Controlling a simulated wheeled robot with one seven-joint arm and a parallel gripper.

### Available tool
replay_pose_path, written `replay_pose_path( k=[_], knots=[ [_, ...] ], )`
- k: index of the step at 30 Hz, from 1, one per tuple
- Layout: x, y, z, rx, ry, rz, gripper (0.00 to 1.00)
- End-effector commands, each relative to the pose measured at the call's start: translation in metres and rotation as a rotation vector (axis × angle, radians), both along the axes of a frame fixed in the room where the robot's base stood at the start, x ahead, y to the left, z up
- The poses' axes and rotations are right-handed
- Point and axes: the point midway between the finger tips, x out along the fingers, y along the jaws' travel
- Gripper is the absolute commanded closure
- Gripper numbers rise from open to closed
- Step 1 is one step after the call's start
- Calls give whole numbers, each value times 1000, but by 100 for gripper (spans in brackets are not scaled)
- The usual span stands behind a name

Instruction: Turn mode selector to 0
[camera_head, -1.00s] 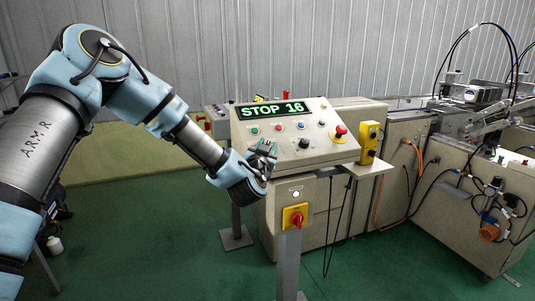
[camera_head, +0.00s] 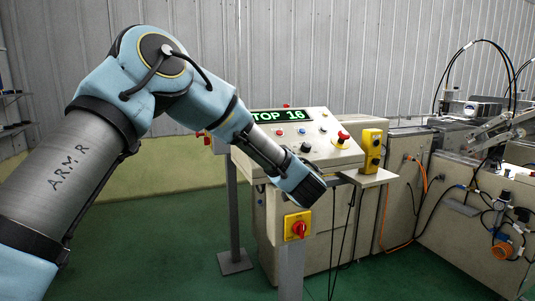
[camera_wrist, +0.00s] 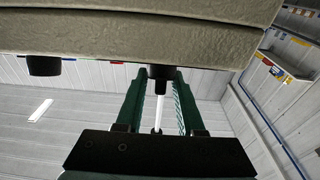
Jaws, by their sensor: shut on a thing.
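The grey control console (camera_head: 325,160) stands in front of me, with a green display (camera_head: 283,115) reading "TOP 16", its left end covered by my arm. A black knob (camera_head: 305,148) shows on its sloped panel. In the head view my gripper (camera_head: 308,187) is at the console's front edge, with its fingertips hidden. In the wrist view my gripper's green fingers (camera_wrist: 160,84) are close around a small black knob (camera_wrist: 160,72) under the beige panel edge. I cannot tell which setting it points to. A second black knob (camera_wrist: 44,66) sits to the left.
A red emergency stop (camera_head: 342,138) and a yellow button box (camera_head: 371,150) are right of my gripper. A red-and-yellow rotary switch (camera_head: 297,226) is below it. Cables hang under the console. The green floor (camera_head: 160,240) at left is open.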

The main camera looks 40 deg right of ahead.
Motion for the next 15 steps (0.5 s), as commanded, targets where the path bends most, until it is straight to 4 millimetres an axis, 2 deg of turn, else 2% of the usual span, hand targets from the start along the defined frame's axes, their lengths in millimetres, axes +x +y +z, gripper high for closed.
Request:
replay_pose_path(
  k=[13,14,15],
  knots=[
    [0,0,0,-3,2,10,100],
    [0,0,0,-3,2,10,60],
    [0,0,0,-3,2,9,56]
  ],
)
